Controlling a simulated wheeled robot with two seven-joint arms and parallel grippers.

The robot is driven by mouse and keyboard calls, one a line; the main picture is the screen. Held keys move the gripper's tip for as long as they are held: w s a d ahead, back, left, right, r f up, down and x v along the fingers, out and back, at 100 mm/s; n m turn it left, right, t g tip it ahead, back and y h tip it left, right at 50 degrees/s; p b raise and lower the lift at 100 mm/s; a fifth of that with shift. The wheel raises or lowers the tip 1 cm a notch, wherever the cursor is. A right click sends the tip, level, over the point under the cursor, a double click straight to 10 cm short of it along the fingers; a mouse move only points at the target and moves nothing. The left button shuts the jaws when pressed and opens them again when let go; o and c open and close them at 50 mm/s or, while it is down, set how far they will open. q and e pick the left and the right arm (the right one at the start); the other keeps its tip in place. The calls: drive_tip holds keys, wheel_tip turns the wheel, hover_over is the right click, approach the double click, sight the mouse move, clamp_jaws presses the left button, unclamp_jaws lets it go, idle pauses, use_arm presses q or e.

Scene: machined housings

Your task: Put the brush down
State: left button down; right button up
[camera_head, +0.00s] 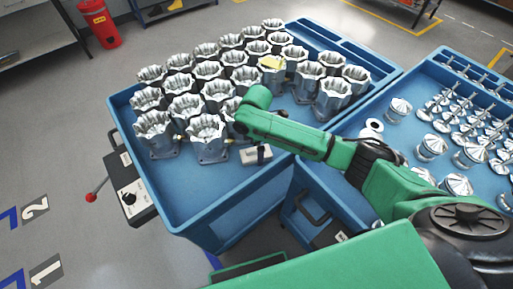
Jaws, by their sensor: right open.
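A small pale block that looks like the brush (250,158) is at the near right part of the left blue tray (205,190), beside the front housings. My right gripper (261,154) is a small dark shape right at the brush, under the end of my green right arm. The jaws are open, but the arm hides most of them. I cannot tell whether the fingers touch the brush, or whether it rests fully on the tray floor. My left gripper does not show.
Several silver machined housings (206,131) stand in rows in the left tray, close to my right arm. A second blue tray (440,65) at right holds several metal parts. The left tray's front floor is clear.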

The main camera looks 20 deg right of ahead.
sight(256, 148)
drive_tip(key=shift+r, duration=0.1)
wheel_tip(256, 148, up, 12)
idle(0.6)
